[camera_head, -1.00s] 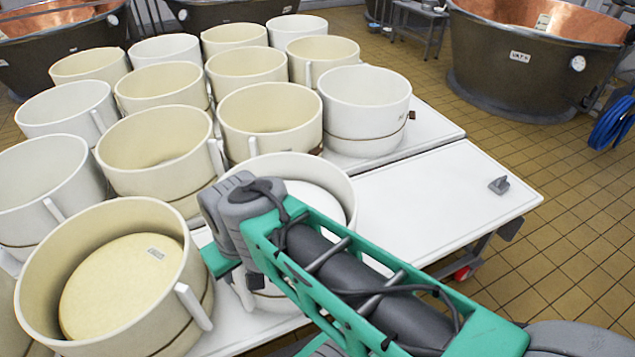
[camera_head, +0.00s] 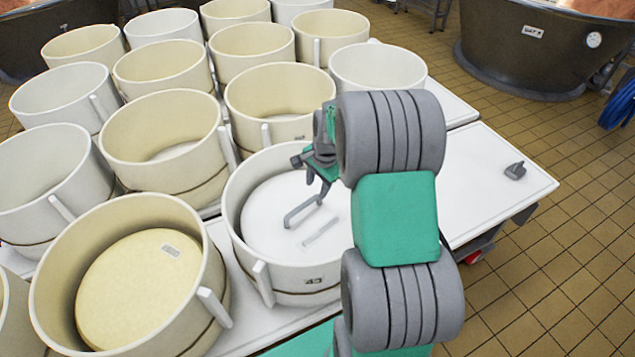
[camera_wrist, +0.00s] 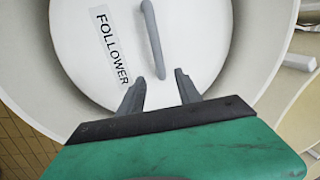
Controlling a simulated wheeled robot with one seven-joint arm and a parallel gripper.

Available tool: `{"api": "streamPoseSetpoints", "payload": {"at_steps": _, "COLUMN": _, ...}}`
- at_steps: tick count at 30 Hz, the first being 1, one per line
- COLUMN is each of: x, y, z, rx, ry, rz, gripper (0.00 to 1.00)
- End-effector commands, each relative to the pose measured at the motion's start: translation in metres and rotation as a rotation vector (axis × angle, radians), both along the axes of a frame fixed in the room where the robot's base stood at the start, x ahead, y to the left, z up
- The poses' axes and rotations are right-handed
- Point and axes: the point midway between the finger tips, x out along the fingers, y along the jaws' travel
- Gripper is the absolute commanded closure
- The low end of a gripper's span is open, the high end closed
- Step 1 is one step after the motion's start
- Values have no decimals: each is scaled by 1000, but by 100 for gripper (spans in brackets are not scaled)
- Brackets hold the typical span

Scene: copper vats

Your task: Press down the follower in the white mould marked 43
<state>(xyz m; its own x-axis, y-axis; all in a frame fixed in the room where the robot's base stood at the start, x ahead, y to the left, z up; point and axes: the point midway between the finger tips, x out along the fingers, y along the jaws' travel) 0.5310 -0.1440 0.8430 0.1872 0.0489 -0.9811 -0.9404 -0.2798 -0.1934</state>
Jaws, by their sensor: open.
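The white mould (camera_head: 285,275) marked 43 stands on the white table, in the front middle of the head view. Its white follower (camera_head: 268,215) lies inside, below the rim, with a grey bar handle (camera_head: 303,211) and a label strip. In the wrist view the follower (camera_wrist: 95,50) fills the middle, its label reading FOLLOWER, with the handle (camera_wrist: 153,38) just beyond my fingertips. My gripper (camera_wrist: 158,82) is open and empty above the follower, fingers either side of the handle's near end. Whether it touches the follower cannot be told. My arm hides the mould's right side.
A cream mould (camera_head: 50,305) with its own follower (camera_head: 138,290) stands close on the left. Several open white and cream moulds crowd behind. The table's right part (camera_head: 490,190) is clear except for a small grey object (camera_head: 515,170). A copper vat (camera_head: 525,50) stands beyond.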

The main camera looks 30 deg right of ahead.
Motion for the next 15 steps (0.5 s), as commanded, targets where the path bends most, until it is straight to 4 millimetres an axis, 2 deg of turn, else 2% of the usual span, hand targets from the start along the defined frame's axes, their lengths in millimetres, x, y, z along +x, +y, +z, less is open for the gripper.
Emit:
{"api": "streamPoseSetpoints", "payload": {"at_steps": 2, "x": 3, "y": -4, "z": -10, "rx": 10, "ry": 4, "rz": -32, "gripper": 59}}
{"api": "streamPoseSetpoints", "payload": {"at_steps": 15, "x": 17, "y": 3, "z": -75, "rx": 9, "ry": 3, "rz": -26, "gripper": 59}}
